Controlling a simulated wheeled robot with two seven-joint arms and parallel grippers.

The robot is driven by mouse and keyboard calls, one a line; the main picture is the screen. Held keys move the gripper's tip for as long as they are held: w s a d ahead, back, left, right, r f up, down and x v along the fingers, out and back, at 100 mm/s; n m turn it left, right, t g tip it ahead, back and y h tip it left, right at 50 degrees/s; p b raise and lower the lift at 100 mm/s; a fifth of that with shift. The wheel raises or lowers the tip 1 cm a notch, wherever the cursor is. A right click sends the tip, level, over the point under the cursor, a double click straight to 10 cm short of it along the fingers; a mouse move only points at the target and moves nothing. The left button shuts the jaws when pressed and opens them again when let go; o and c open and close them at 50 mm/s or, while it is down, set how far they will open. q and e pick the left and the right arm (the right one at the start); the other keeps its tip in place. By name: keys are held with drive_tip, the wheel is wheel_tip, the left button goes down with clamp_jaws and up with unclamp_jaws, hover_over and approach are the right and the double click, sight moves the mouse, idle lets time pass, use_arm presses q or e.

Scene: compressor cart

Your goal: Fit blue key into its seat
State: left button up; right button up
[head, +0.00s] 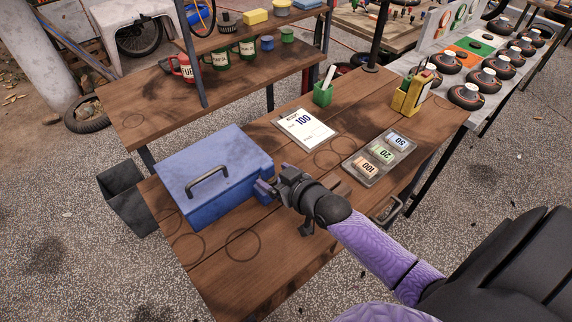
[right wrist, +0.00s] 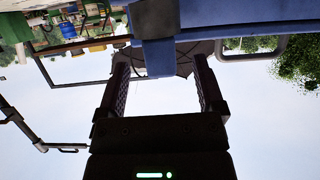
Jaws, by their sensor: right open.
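A closed blue metal box (head: 208,165) with a dark lid handle (head: 207,182) sits on the wooden table. My right gripper (head: 265,189) is at the box's right side, its fingers pointing at that face. In the right wrist view its two fingers (right wrist: 162,82) are apart. A blue piece (right wrist: 158,58) shows just beyond and between the fingertips, against the blue box; I cannot tell whether it is the blue key or part of the box. No seat is clearly visible. My left gripper is not in view.
A clipboard marked 100 (head: 305,130), a clear tray of banknotes (head: 380,158), a green pen cup (head: 322,94) and a yellow holder (head: 411,94) stand farther back. A dark bin (head: 126,200) is left of the table. The near tabletop (head: 235,265) is clear.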

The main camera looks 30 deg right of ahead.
drive_tip(key=p+v, duration=0.1)
drive_tip(key=v, duration=0.6)
drive_tip(key=shift+p, duration=0.35)
drive_tip(key=shift+s, duration=0.1)
